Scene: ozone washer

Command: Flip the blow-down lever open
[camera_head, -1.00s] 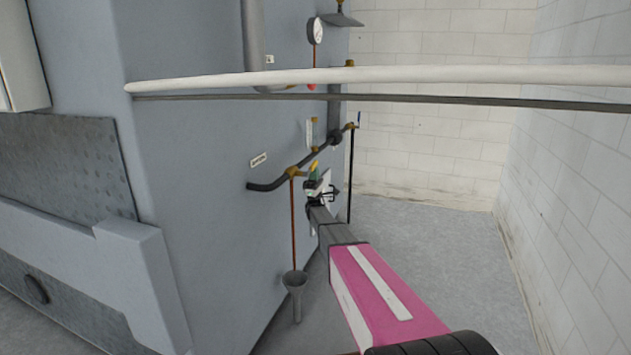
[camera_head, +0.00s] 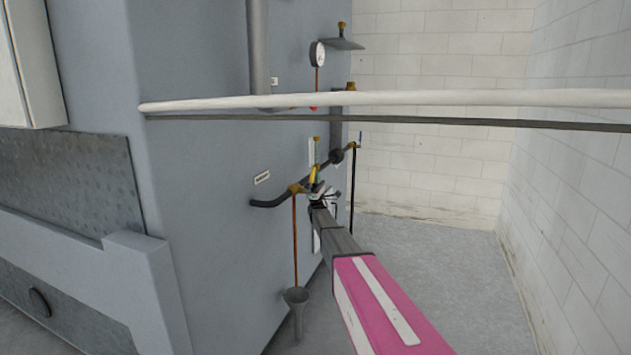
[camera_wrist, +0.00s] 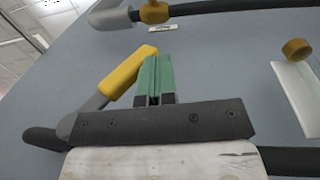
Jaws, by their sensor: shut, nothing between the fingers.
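The blow-down lever has a yellow grip (camera_wrist: 125,75) on a grey arm. In the wrist view it slants from lower left to upper middle. In the head view the yellow grip (camera_head: 313,175) stands at the dark pipe, just by my gripper tip. My gripper (camera_wrist: 156,75) has green fingertips close together and empty. They are beside the yellow grip, on its right in the wrist view; whether they touch it I cannot tell. In the head view my gripper (camera_head: 318,190) partly hides the lever's lower part and pivot.
A dark pipe (camera_head: 268,203) runs along the grey cabinet wall (camera_head: 210,150). A funnel (camera_head: 296,297) stands below on a copper line. A long white rail (camera_head: 400,98) crosses in front, above my arm. A gauge (camera_head: 318,54) is higher up. Floor at right is clear.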

